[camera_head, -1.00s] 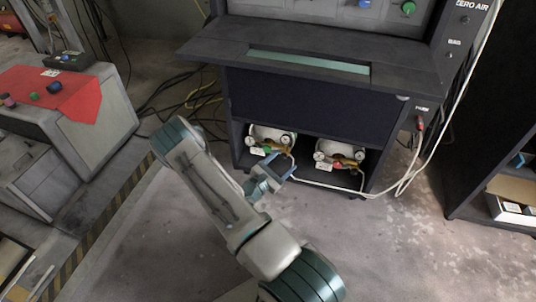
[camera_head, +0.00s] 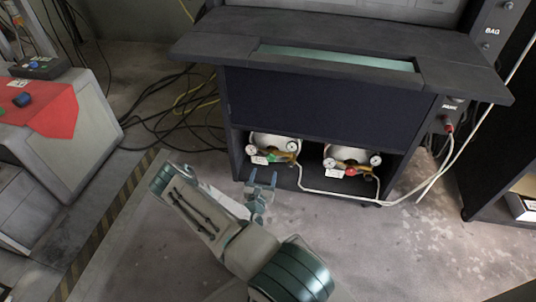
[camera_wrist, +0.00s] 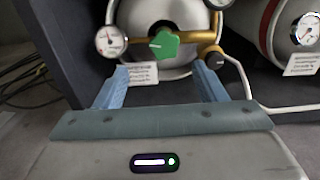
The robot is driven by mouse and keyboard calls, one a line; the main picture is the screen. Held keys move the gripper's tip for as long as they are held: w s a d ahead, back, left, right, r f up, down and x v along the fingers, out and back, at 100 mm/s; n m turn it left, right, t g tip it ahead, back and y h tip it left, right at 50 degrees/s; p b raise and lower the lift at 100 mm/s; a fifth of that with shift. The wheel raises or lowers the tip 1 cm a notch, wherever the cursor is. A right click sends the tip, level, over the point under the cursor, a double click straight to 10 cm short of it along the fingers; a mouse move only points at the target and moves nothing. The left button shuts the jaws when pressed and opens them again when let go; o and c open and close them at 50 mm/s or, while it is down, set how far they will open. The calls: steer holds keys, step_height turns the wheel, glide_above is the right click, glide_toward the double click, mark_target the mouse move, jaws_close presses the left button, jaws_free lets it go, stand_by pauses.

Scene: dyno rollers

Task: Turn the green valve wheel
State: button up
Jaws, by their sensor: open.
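The green valve wheel (camera_wrist: 165,43) is on the front of the left white tank, facing the wrist camera. In the head view it is a small green spot (camera_head: 271,157) low in the cabinet's open lower bay. My gripper (camera_head: 262,178) is in front of that tank, apart from the wheel, with its blue fingers spread and nothing between them. In the wrist view my gripper (camera_wrist: 157,85) has one finger on each side below the wheel, and the wheel lies between and beyond the tips. The wheel is not hidden in the wrist view.
Gauges (camera_wrist: 112,40) and a brass fitting (camera_wrist: 212,50) flank the wheel. A second tank with a red wheel (camera_head: 351,171) stands to the right. A white hose (camera_head: 330,193) runs along the bay's front. The dark cabinet (camera_head: 310,105) overhangs above. Floor in front is mostly clear.

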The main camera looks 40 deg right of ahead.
mark_target(270, 159)
steer(key=b+x, duration=0.2)
steer(key=x, duration=0.3)
steer(key=b+x, duration=0.2)
steer(key=x, duration=0.3)
steer(key=shift+s+d+f, duration=0.1)
steer(key=shift+s+d, duration=0.1)
steer(key=shift+d, duration=0.15)
steer(key=shift+w+d, duration=0.45)
steer(key=shift+d, duration=0.05)
steer(key=c, duration=0.9)
